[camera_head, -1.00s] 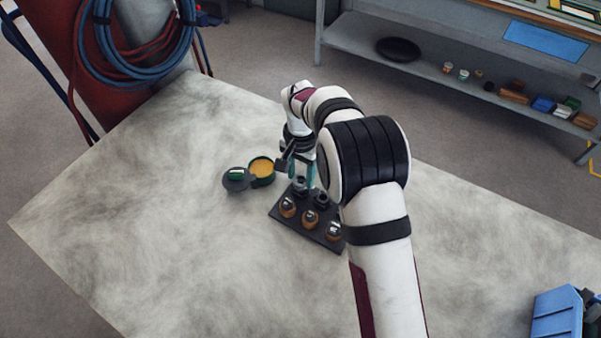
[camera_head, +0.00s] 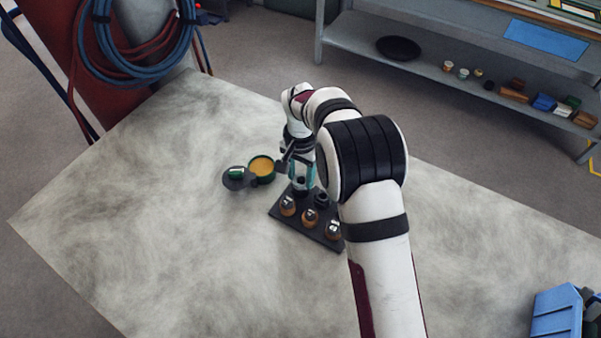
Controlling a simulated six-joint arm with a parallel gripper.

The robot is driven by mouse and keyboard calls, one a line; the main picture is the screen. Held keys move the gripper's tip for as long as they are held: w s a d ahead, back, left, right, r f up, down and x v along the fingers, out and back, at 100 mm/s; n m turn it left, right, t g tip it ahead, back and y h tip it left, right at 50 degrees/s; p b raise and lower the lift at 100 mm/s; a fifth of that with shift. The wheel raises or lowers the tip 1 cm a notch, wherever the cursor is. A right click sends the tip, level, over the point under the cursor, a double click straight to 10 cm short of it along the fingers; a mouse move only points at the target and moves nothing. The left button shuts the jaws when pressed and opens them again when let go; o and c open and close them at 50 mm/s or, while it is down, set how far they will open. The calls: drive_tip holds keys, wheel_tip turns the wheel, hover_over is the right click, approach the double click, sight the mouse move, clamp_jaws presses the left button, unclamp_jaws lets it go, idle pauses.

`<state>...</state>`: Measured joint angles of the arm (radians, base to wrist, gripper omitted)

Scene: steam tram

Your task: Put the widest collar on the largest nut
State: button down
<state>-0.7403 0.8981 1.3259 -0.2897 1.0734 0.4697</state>
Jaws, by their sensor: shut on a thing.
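A dark board (camera_head: 279,213) lies on the pale table below my gripper. Three brass-brown round pieces with silvery tops stand along its near side: left (camera_head: 288,206), middle (camera_head: 310,217) and right (camera_head: 333,231). Dark ring-like pieces stand along its far side, one of them (camera_head: 321,199) right of my gripper. My gripper (camera_head: 302,184) points down with teal fingers, shut on a dark piece (camera_head: 299,189) at the board's far left. That piece looks like a collar, but is too small to be sure. Which collar is widest or nut largest is unclear, and my arm hides the board's right end.
A green tin (camera_head: 262,169) with yellow contents stands open just left of my gripper, its dark lid (camera_head: 237,178) beside it. A blue bin (camera_head: 557,313) is at the near right. The table's left side is clear. A shelf (camera_head: 430,65) stands beyond.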

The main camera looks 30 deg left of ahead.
drive_tip(key=shift+f, duration=0.4)
idle(1.9)
drive_tip(key=shift+c, duration=1.3)
unclamp_jaws()
drive_tip(key=shift+o, duration=0.2)
drive_tip(key=shift+o, duration=0.6)
wheel_tip(320, 180, up, 7)
